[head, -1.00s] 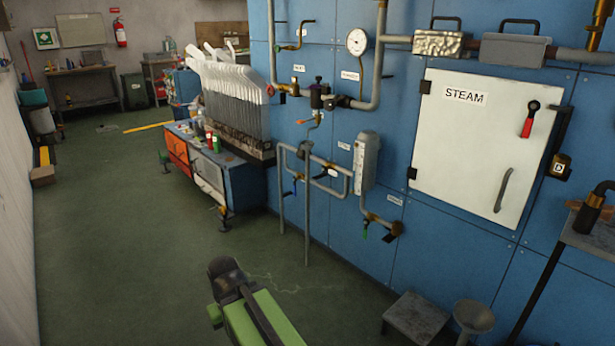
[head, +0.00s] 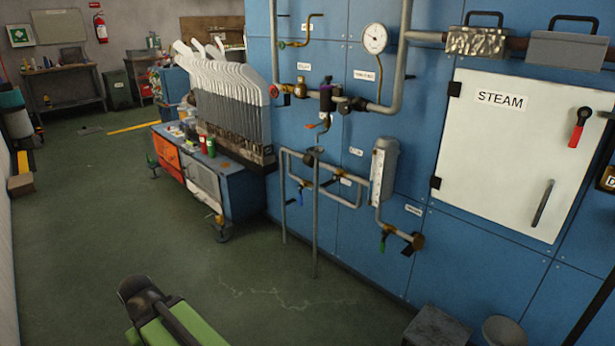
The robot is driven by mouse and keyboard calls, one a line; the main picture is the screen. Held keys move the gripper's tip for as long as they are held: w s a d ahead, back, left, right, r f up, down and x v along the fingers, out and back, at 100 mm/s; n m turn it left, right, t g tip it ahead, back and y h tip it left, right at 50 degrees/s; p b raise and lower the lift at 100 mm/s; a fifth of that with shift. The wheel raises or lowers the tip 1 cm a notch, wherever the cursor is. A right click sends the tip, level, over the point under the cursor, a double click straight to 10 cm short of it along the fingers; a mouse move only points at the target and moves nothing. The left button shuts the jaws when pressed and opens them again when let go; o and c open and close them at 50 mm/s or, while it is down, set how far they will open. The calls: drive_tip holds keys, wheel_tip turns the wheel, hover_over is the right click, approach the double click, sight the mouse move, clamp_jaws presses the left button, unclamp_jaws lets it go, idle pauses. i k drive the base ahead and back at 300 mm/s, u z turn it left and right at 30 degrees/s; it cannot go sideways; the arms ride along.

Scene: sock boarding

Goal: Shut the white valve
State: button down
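Pipework with several small valves runs along the blue wall panel. On the lower pipe loop, a small brass valve (head: 338,175) has a small white piece beside it. I cannot tell whether that piece is a white handle or a label, nor how it is turned. Nearby are a blue-handled valve (head: 299,196) on the left and a green-handled valve (head: 383,243) lower right. A red-handled valve (head: 275,91) is higher up. My green arm shows at the bottom left, apart from the pipes. No gripper fingers show.
A white STEAM door (head: 505,150) with a red lever is on the right. A blue cabinet (head: 240,192) on wheels stands left of the pipes. A grey step (head: 437,328) and a bucket (head: 503,330) are at the lower right. The green floor before the pipes is clear.

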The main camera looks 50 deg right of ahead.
sight(334, 176)
drive_tip(key=u, duration=0.15)
drive_tip(key=i, duration=1.35)
drive_tip(key=z, duration=0.35)
drive_tip(key=k, duration=0.8)
drive_tip(key=z, duration=0.2)
drive_tip(key=i, duration=0.85)
drive_tip(key=u, duration=0.05)
